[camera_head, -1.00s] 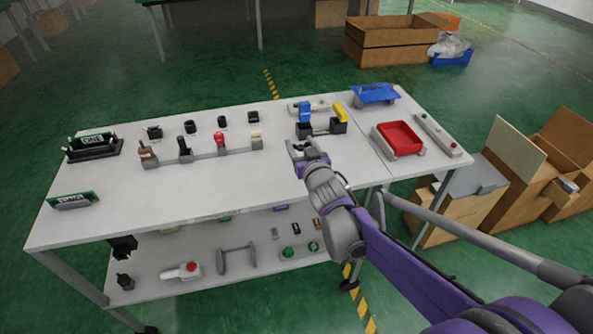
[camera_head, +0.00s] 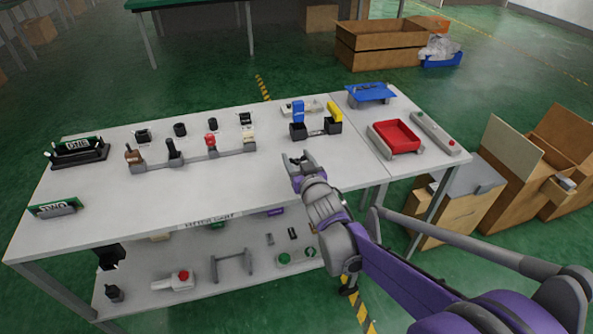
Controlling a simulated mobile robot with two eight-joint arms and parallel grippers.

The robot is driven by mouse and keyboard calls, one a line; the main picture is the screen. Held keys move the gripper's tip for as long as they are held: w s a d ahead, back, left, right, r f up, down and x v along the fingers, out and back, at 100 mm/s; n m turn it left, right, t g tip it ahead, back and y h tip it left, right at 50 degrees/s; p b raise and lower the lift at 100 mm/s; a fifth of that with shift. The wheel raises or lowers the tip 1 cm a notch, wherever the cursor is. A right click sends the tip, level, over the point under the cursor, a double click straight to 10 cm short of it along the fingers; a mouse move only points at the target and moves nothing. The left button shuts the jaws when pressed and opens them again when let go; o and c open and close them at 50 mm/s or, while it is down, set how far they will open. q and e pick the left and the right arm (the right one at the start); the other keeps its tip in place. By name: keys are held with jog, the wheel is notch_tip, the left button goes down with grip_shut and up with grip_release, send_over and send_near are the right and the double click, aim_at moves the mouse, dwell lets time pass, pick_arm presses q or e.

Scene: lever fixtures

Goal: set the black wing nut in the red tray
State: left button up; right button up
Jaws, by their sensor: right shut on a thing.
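The red tray (camera_head: 372,144) stands at the right part of the table, upright, and its inside looks empty. My right gripper (camera_head: 297,158) is over the middle of the table, left of the tray and well apart from it. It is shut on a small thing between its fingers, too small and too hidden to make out. I cannot pick out the black wing nut anywhere else with certainty. My left gripper is not in view.
A lever fixture with blue and yellow handles (camera_head: 316,130) stands behind my right gripper. A row of levers (camera_head: 190,158) lies to the left. A blue stand (camera_head: 370,93) is behind the tray, and a grey button bar (camera_head: 435,133) is right of it. The table's front middle is clear.

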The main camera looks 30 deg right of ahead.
aim_at(297, 169)
jog(key=shift+f+b, duration=0.35)
jog(key=shift+f, duration=1.35)
jog(key=shift+f, duration=0.2)
jog(key=o, duration=1.3)
